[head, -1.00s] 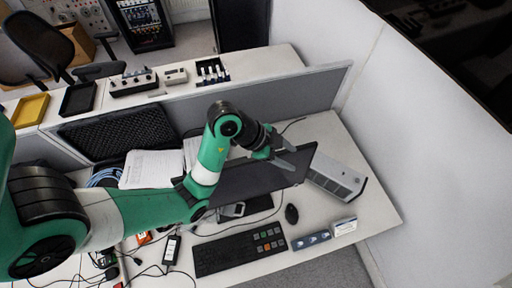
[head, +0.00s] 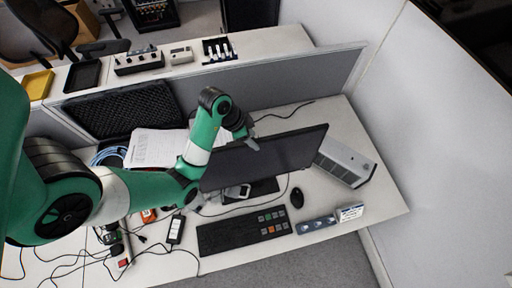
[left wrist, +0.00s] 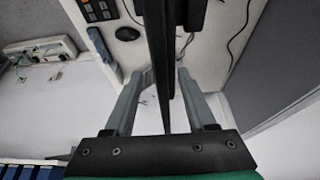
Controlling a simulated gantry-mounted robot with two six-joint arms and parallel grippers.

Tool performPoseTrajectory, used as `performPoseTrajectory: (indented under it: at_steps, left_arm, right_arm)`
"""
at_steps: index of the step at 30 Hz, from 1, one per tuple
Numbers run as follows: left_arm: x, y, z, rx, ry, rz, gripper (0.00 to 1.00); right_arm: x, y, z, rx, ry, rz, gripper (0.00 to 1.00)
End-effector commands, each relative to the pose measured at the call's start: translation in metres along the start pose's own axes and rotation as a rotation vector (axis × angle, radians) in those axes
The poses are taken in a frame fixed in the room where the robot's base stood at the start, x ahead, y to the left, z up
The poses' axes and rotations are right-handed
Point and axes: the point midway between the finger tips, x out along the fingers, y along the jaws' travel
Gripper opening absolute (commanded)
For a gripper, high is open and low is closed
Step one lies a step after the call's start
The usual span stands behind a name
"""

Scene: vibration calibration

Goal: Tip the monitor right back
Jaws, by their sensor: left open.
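The black monitor (head: 275,155) stands on the desk behind the keyboard, its dark screen facing the front. Its foot (head: 262,187) shows below it. My left gripper (head: 250,139) is at the monitor's top edge, and part of the arm overlaps the monitor's left side. In the left wrist view the monitor (left wrist: 160,45) is seen edge-on as a thin dark strip between the two open fingers of my left gripper (left wrist: 162,75). There is a gap on each side, and I cannot tell whether either finger touches it. My right gripper is not in view.
A black keyboard (head: 240,233) and mouse (head: 297,198) lie in front of the monitor. A light grey case (head: 345,162) stands close to its right. A grey partition (head: 300,85) runs behind. Loose cables and a black power brick (head: 175,229) lie at the left.

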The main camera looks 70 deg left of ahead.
Motion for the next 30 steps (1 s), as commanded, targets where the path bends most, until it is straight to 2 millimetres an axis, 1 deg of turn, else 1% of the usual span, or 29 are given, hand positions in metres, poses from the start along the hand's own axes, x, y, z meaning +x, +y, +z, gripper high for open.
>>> performPoseTrajectory:
  at_steps: [1,4,8,15,17,21,23,24,25,30]
  left_arm:
    - [0.015,0.0,0.002,0.002,0.001,0.0,0.56]
    - [0.026,0.0,0.002,0.001,-0.001,0.0,0.56]
    - [0.032,0.0,0.0,0.001,0.001,-0.001,0.56]
    - [0.031,0.0,-0.001,0.001,0.001,-0.001,0.56]
    - [0.031,0.0,-0.001,0.001,0.001,-0.001,0.47]
    - [0.031,0.0,-0.001,0.001,0.001,-0.001,0.22]
    - [0.031,0.0,-0.001,0.001,0.001,-0.001,0.11]
    - [0.031,0.0,-0.001,0.001,0.001,-0.001,0.04]
    - [0.031,0.0,-0.001,0.001,0.001,-0.001,0.0]
    - [0.031,0.0,-0.001,0.001,0.001,-0.001,0.0]
  right_arm:
    - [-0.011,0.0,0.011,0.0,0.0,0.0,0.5]
    - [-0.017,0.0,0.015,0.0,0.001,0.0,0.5]
    - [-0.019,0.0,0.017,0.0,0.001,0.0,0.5]
    - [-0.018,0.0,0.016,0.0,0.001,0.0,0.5]
    - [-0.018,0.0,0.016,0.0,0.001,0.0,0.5]
    - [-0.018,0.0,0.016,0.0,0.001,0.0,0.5]
    - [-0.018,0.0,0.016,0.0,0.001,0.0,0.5]
    - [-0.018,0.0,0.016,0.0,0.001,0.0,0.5]
    - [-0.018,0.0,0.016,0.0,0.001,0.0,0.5]
    - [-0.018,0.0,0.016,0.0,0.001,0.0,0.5]
